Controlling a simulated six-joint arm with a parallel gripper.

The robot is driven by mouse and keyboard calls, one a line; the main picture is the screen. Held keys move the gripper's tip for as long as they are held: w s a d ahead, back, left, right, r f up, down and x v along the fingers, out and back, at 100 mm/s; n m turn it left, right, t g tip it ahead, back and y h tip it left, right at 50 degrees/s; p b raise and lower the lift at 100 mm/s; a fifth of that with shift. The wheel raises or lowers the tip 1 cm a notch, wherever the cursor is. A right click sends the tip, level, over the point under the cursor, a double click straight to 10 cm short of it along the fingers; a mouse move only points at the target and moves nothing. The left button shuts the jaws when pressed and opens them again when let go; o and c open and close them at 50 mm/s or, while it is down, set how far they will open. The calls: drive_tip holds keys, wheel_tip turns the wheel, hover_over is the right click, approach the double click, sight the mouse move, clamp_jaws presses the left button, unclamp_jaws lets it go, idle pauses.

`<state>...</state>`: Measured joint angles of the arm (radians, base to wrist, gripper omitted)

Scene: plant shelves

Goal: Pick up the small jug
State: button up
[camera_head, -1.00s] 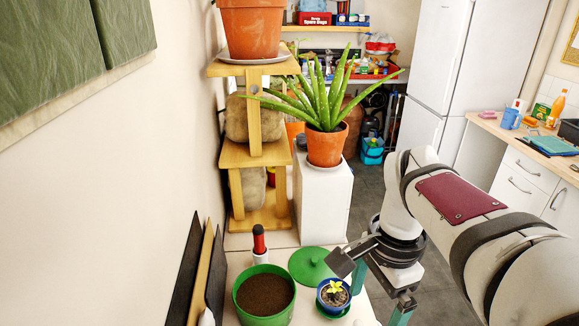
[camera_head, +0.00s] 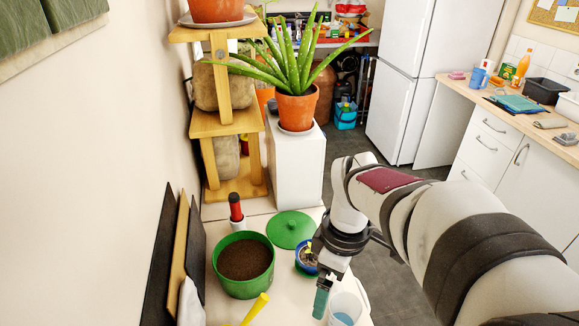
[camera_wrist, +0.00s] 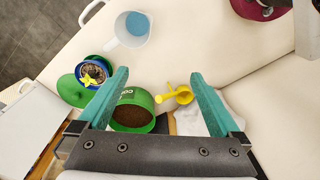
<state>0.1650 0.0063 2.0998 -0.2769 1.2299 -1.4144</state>
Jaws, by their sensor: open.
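The small jug (camera_wrist: 138,38) is white with blue inside and stands on the white surface near the top of the wrist view, its handle toward the lower left. In the head view the jug (camera_head: 346,308) shows at the bottom edge, partly cut off, just right of my gripper's teal finger. My gripper (camera_wrist: 160,78) is open and empty, its two teal fingers spread apart. In the wrist view the jug lies beyond the left fingertip, not between the fingers. In the head view my gripper (camera_head: 320,300) points down beside the jug; only one finger shows clearly.
A green pot of soil (camera_head: 243,262), a green lid (camera_head: 291,230), a small blue pot with a plant (camera_wrist: 92,71) and a yellow long-necked item (camera_wrist: 180,95) stand nearby. A red-topped white item (camera_head: 236,210) is behind the green pot. Boards lean on the left.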

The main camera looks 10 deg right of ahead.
sight(337, 294)
drive_tip(key=w+d+f+n, duration=0.1)
drive_tip(key=w+d+n, duration=0.1)
drive_tip(key=n, duration=0.1)
drive_tip(key=w+d+f+n, duration=0.2)
drive_tip(key=w+n, duration=0.1)
drive_tip(key=w+d+f+n, duration=0.2)
drive_tip(key=w+n, duration=0.1)
drive_tip(key=shift+n+h, duration=0.3)
wheel_tip(337, 294, down, 15)
drive_tip(key=shift+f, duration=0.1)
clamp_jaws()
